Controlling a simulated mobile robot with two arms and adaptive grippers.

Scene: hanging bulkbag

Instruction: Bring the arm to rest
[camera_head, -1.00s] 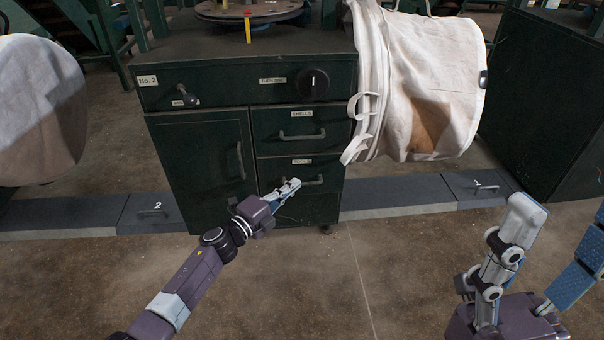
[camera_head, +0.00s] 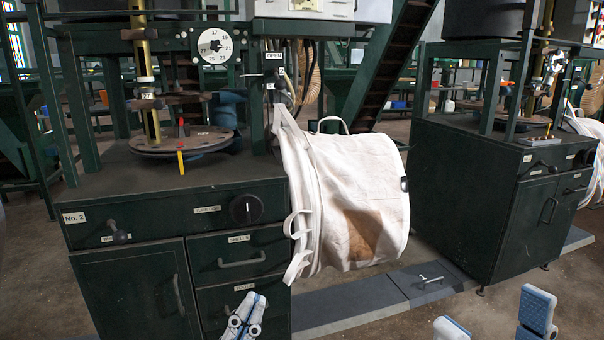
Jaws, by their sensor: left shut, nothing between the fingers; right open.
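My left gripper (camera_head: 245,314) is at the bottom edge, its pale blue-grey fingers shut together and pointing up. It shows in front of the lower drawers of the dark green No. 2 cabinet (camera_head: 130,212), with nothing seen between the fingers. Whether it touches the drawer front I cannot tell. My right gripper (camera_head: 494,316) is at the bottom right, its fingers spread wide apart and empty over the floor. Both arms are mostly cut off below the frame.
A white bulk bag (camera_head: 335,190) with loops and a brown stain hangs beside the cabinet. A round turntable (camera_head: 182,142) and a dial (camera_head: 215,46) are above it. A second green cabinet (camera_head: 465,195) stands at right. A grey floor strip (camera_head: 350,303) runs between them.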

